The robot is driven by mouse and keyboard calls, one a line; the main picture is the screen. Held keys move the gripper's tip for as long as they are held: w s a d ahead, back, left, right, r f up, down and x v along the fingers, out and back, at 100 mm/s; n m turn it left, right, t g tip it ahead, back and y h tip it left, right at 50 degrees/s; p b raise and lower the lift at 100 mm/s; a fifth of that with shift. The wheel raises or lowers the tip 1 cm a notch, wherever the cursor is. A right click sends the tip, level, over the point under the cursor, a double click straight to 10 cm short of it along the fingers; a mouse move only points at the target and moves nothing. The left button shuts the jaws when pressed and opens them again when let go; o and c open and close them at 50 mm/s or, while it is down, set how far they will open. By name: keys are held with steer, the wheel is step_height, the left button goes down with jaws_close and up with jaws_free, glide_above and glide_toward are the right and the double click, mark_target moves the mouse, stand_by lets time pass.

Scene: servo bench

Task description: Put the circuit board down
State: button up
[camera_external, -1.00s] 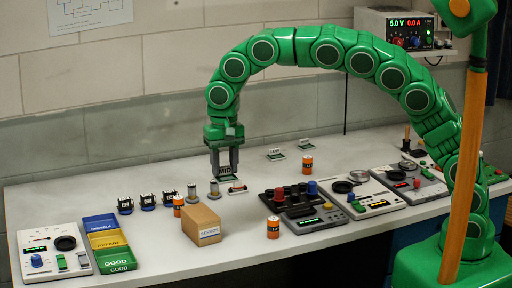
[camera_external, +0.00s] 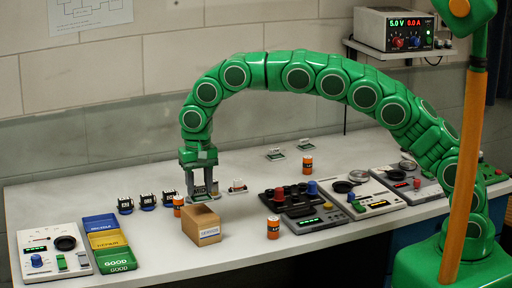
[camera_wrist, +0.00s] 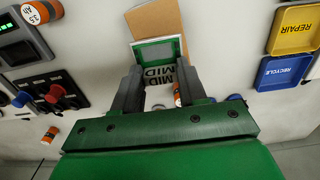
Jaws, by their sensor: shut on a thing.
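My gripper (camera_external: 203,190) is shut on a circuit board, low over the middle-left of the bench, just behind the cardboard box (camera_external: 190,224). In the wrist view the board (camera_wrist: 170,42) is a green-edged plate between the two fingers (camera_wrist: 158,90), with a MID label beside it. The cardboard box (camera_wrist: 153,18) shows just beyond the board there. In the outside view the fingers and their surroundings largely hide the board. I cannot tell whether it touches anything below.
Blue, yellow and green bins (camera_external: 118,259) stand at the front left beside a meter panel (camera_external: 52,252). Black-and-white servos (camera_external: 147,201) and an orange cylinder (camera_external: 178,205) are close left of my gripper. A small board (camera_external: 238,186) lies to its right. Control panels (camera_external: 310,212) fill the right.

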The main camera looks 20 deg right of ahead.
mark_target(197, 187)
steer(key=shift+w+a+f, duration=0.15)
steer(key=shift+a+f, duration=0.05)
steer(key=shift+f, duration=1.6)
steer(key=shift+f, duration=0.15)
steer(key=o, duration=1)
steer(key=shift+o, duration=0.2)
step_height(197, 187, up, 12)
steer(key=shift+r, duration=0.15)
